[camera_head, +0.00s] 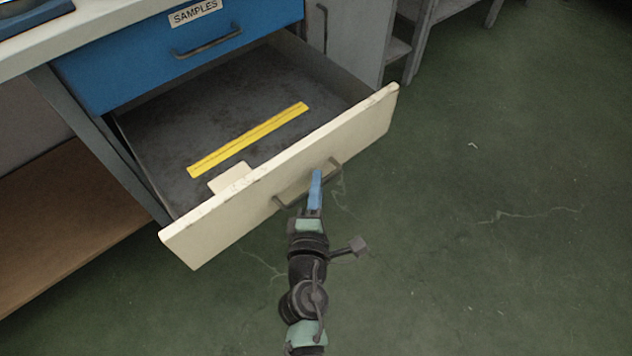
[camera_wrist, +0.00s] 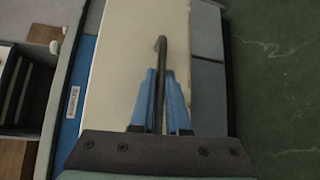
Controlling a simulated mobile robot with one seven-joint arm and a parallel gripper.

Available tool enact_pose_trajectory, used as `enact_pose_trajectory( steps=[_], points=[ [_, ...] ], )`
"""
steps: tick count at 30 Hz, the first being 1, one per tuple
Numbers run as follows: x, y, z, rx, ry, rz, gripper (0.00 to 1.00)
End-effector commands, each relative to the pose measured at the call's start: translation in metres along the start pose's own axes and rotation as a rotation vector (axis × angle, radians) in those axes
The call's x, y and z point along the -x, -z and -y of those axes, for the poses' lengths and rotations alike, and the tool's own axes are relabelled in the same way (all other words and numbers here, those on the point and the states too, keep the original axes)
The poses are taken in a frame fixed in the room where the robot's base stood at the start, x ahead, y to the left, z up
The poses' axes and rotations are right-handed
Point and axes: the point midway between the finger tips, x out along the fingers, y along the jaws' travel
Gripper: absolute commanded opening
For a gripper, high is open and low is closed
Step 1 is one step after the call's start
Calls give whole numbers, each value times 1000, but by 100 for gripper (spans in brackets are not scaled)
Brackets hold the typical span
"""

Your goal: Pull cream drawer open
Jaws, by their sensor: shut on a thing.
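The cream drawer (camera_head: 235,219) stands pulled out below a blue drawer in the head view. Its dark bar handle (camera_head: 290,195) is on the front face. My gripper (camera_head: 316,180) is at the handle, with its blue fingers shut on it. In the wrist view the two blue fingers (camera_wrist: 161,95) close on either side of the dark handle (camera_wrist: 161,60), in front of the cream drawer front (camera_wrist: 118,70). Inside the drawer lie a yellow ruler (camera_head: 248,139) and a small cream piece (camera_head: 231,178) by the front panel.
The blue drawer (camera_head: 130,62), labelled SAMPLES, is closed above, under a pale worktop (camera_head: 35,52). A wooden shelf (camera_head: 65,225) is at left. Grey furniture (camera_head: 350,42) stands behind. The green floor (camera_head: 500,200) to the right is clear.

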Motion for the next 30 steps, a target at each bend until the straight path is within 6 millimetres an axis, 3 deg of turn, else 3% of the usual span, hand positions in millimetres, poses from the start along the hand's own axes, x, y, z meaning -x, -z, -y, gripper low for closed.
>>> enact_pose_trajectory(
  steps=[7, 8, 10, 22, 30],
  points=[
    [0, 2, 0, 0, -1, -6, 0],
    [0, 2, 0, 0, -1, -6, 17],
    [0, 2, 0, 0, -1, -5, 26],
    [7, 1, 1, 1, 1, -2, 26],
    [51, 0, 2, 1, 3, -2, 26]
  ],
)
